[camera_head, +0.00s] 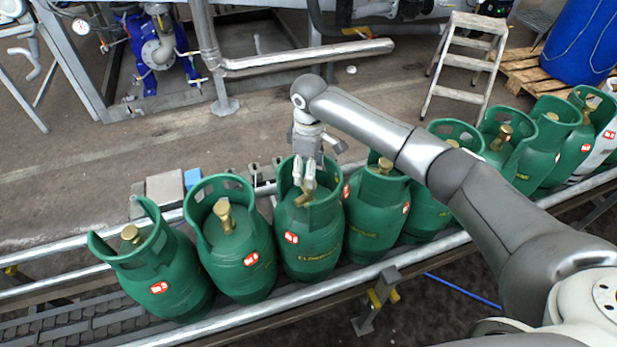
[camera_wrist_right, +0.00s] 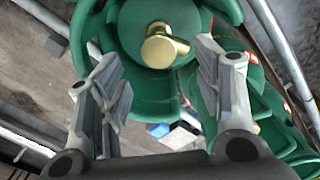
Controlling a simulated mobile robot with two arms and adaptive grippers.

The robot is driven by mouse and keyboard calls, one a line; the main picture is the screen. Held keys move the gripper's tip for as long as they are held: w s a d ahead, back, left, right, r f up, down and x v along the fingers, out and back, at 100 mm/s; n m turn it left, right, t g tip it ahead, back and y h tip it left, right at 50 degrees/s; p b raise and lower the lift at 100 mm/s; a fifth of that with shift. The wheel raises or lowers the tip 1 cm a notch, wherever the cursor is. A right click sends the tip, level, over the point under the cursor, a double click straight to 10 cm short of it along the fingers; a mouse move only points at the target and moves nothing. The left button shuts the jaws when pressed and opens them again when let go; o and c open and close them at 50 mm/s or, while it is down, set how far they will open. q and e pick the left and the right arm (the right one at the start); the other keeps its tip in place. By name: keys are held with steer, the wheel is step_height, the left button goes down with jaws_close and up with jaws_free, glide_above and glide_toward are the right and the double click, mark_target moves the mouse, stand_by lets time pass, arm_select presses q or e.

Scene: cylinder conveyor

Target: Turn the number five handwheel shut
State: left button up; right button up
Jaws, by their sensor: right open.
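A row of green gas cylinders with brass valves stands on a conveyor. My right gripper (camera_head: 304,182) points down into the collar of the third cylinder from the left (camera_head: 310,239), right at its brass valve (camera_head: 305,197). In the right wrist view the open fingers (camera_wrist_right: 157,62) stand on either side of that valve and its round handwheel (camera_wrist_right: 160,48), with gaps visible on both sides. Small red and white labels sit on the cylinders; their numbers are too small to read. My left gripper is not in view.
Neighbouring cylinders (camera_head: 235,247) and (camera_head: 375,215) stand close on both sides, with raised collars. The conveyor rail (camera_head: 235,320) runs along the front. A step stool (camera_head: 470,62), a blue drum (camera_head: 583,42) and piping (camera_head: 305,58) stand behind.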

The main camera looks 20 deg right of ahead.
step_height(320, 180, down, 3)
steer(key=shift+w+f, duration=0.1)
steer(key=shift+w, duration=0.05)
steer(key=shift+f, duration=0.85)
steer(key=c, duration=0.5)
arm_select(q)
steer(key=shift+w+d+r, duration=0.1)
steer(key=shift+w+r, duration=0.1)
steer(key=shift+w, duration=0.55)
arm_select(e)
steer(key=c, duration=0.5)
